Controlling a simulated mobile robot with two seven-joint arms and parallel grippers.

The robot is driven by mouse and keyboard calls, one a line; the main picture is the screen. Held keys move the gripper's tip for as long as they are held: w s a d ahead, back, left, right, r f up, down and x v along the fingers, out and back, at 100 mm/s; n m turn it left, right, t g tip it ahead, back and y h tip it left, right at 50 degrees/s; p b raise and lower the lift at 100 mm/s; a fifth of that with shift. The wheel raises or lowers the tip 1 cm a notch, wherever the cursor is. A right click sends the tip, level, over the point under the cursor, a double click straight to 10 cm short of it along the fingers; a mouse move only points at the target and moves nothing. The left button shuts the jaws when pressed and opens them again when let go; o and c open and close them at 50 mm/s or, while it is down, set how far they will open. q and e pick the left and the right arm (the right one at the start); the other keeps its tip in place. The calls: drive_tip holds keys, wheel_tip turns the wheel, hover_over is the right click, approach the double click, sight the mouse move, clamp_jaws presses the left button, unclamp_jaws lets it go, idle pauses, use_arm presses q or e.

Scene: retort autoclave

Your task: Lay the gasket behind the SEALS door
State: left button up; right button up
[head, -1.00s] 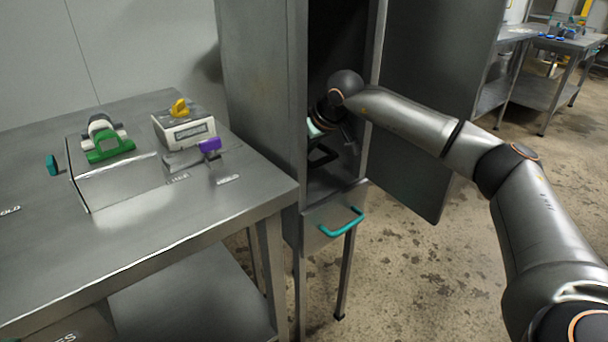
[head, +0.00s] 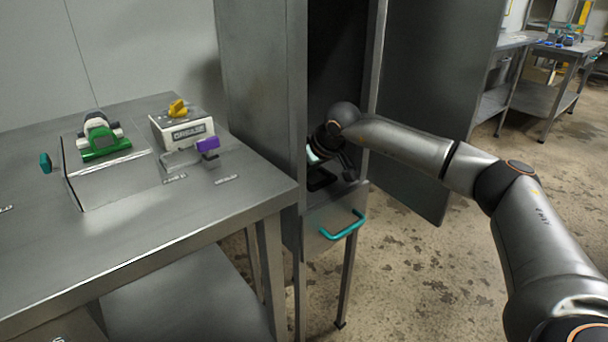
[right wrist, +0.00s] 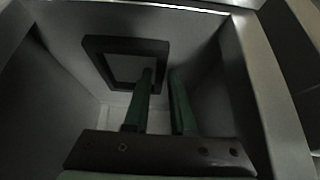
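The gasket (head: 321,180) is a dark square frame low inside the tall grey cabinet. It also shows in the right wrist view (right wrist: 109,68), over the pale metal interior. My right gripper (head: 338,172) reaches in through the open doorway, largely hidden by its own wrist. In the right wrist view its two green fingers (right wrist: 161,75) stand on either side of the gasket's right bar, with a narrow space between them; it appears held there. Contact with the compartment floor is unclear. The open cabinet door (head: 425,110) stands to the right. My left gripper is out of view.
A steel table (head: 130,220) at left carries a green-handled device (head: 104,146), a GREASE box (head: 186,132) with a yellow top, and a purple-handled clamp (head: 206,146). Cabinet side walls closely flank my right wrist.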

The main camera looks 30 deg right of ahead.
drive_tip(key=shift+o, duration=1.3)
drive_tip(key=shift+r, duration=0.4)
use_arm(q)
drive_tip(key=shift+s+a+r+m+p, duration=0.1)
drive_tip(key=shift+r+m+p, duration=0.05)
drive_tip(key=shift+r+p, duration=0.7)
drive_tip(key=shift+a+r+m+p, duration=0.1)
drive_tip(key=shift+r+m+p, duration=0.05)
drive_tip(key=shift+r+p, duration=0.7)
use_arm(e)
drive_tip(key=v, duration=1.1)
drive_tip(key=shift+s+r, duration=0.2)
